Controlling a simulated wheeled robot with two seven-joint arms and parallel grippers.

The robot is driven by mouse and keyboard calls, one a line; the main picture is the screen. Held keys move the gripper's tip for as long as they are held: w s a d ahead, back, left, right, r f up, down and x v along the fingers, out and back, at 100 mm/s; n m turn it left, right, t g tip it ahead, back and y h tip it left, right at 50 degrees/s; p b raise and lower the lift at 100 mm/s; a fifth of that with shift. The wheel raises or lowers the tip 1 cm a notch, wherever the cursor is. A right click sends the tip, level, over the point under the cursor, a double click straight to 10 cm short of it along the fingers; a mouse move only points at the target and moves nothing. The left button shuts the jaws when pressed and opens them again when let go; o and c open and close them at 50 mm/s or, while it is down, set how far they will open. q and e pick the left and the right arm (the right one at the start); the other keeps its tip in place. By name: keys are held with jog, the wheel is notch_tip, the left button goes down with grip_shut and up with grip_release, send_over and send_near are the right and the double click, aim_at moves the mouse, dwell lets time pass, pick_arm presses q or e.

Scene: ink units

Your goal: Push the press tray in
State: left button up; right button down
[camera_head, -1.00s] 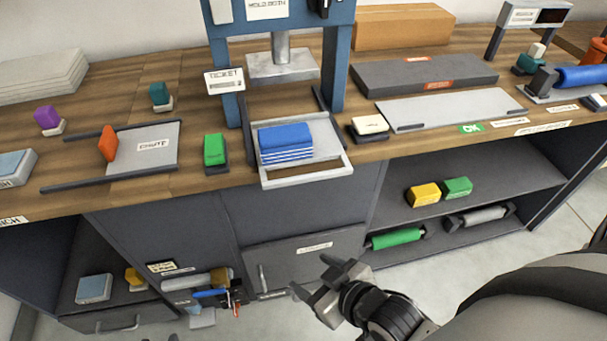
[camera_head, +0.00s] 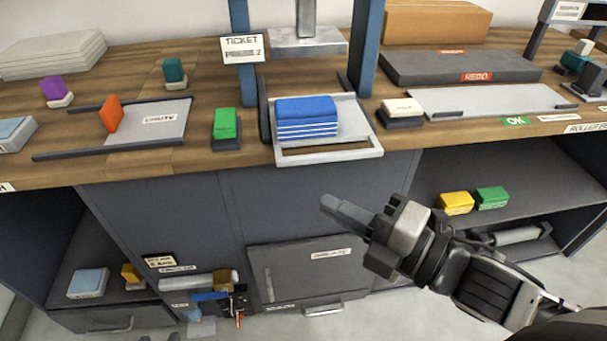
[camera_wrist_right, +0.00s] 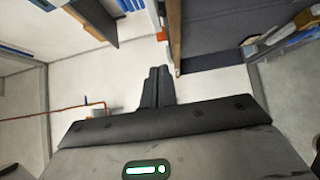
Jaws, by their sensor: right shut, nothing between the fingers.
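The press tray (camera_head: 360,148) is a light grey tray with a raised rim. It sticks out over the front edge of the bench below the blue press frame (camera_head: 364,45). A blue block with white stripes (camera_head: 306,117) lies on it. The grey press plate (camera_head: 308,43) hangs above and behind the tray. My right gripper (camera_head: 328,204) is in front of the bench, below the tray and apart from it. Its fingers are shut and empty; they also show together in the right wrist view (camera_wrist_right: 157,82). My left gripper is not in view.
A green block (camera_head: 226,123) stands left of the tray, and a white-topped stamp (camera_head: 402,108) right of it. A chute (camera_head: 170,125) with an orange piece lies further left. The space before the tray is clear.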

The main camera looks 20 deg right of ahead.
aim_at(281, 163)
jog(key=w, duration=0.2)
jog(key=w+a, duration=0.1)
jog(key=w, duration=0.5)
jog(key=shift+w+a, duration=0.15)
jog(key=shift+a, duration=0.25)
